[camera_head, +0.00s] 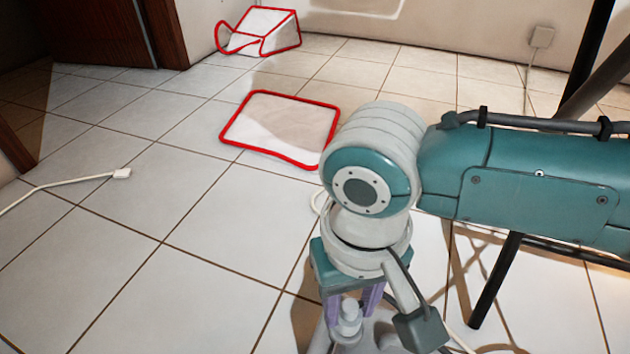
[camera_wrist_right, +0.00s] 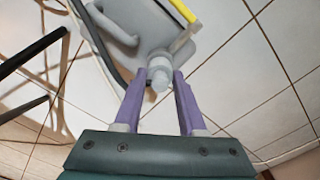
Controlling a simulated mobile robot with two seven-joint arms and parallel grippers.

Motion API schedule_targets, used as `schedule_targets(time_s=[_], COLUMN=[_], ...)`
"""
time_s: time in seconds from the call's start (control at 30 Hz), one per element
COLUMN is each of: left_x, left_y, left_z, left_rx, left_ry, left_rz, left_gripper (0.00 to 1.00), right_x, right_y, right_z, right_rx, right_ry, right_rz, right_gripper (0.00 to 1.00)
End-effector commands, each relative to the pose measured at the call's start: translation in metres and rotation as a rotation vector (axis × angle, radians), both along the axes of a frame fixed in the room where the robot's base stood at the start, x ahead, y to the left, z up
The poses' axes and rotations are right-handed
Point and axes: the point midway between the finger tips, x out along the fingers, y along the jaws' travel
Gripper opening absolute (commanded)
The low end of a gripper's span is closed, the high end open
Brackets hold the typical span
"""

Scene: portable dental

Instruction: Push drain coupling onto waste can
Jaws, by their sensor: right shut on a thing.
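My right gripper (camera_head: 352,306), with purple fingers, points down near the bottom of the head view. It also shows in the right wrist view (camera_wrist_right: 160,92), shut on a small pale grey, stepped round piece that looks like the drain coupling (camera_wrist_right: 160,75). In the head view the drain coupling (camera_head: 348,318) shows between the fingers. A larger grey body, probably the waste can (camera_wrist_right: 158,28), lies just beyond it in the wrist view. I cannot tell whether the coupling touches it or is seated on it. My left gripper is not in view.
A red-edged white mat (camera_head: 262,128) lies on the tiled floor, with a red-edged wedge-shaped object (camera_head: 272,30) behind it. A white cable with a plug (camera_head: 121,173) lies at left. Dark legs (camera_head: 497,281) stand at right. The left floor is mostly clear.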

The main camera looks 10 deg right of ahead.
Motion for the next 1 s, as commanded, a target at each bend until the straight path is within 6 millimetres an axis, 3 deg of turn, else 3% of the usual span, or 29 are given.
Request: schedule_targets(time_s=[0.5,0.53,0.8,1.0], left_x=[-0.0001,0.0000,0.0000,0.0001], left_y=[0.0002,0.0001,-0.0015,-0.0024], left_z=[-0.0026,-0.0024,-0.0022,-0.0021], left_rx=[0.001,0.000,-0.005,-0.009], left_ry=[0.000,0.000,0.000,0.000], left_rz=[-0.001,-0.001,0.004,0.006], left_gripper=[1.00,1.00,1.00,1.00], right_x=[-0.0005,-0.0005,-0.0003,-0.0002], right_y=[-0.0003,-0.0004,-0.0001,-0.0001], right_z=[-0.0061,-0.0058,-0.0054,-0.0053], right_rx=[-0.001,-0.001,-0.001,-0.001], right_ry=[0.002,0.001,0.001,0.001], right_rz=[0.000,0.000,0.000,0.000], right_gripper=[0.00,0.43,0.74,0.75])
